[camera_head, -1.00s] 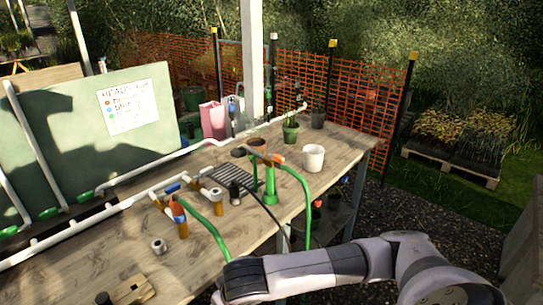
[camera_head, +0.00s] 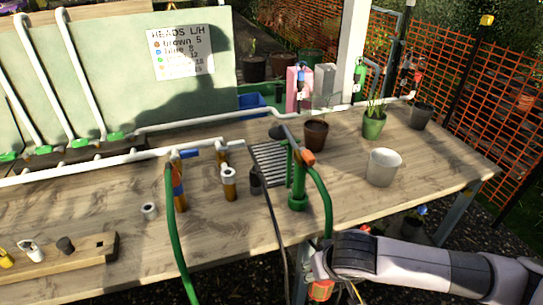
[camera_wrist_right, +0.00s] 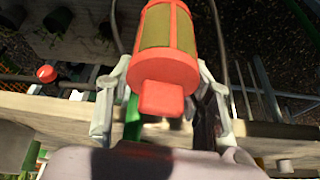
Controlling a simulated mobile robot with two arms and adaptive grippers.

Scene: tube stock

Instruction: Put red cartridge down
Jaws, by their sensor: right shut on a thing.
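The red cartridge (camera_wrist_right: 165,85) has a red frame around an olive mesh body and a square red end. In the right wrist view it sits between the two grey fingers of my right gripper (camera_wrist_right: 163,68), which is shut on it. In the head view my right gripper (camera_head: 318,268) is at the bench's front edge, low in the picture. The cartridge (camera_head: 320,291) shows below it, clear of the bench top and partly hidden by the gripper and the picture's bottom edge. My left gripper is not in view.
The wooden bench (camera_head: 345,205) carries a green standpipe (camera_head: 298,180), a black grate (camera_head: 268,160), a white pot (camera_head: 384,166) and brown cartridges on a white pipe. Green and black hoses hang over the front edge near my gripper. Bare wood lies right of the standpipe.

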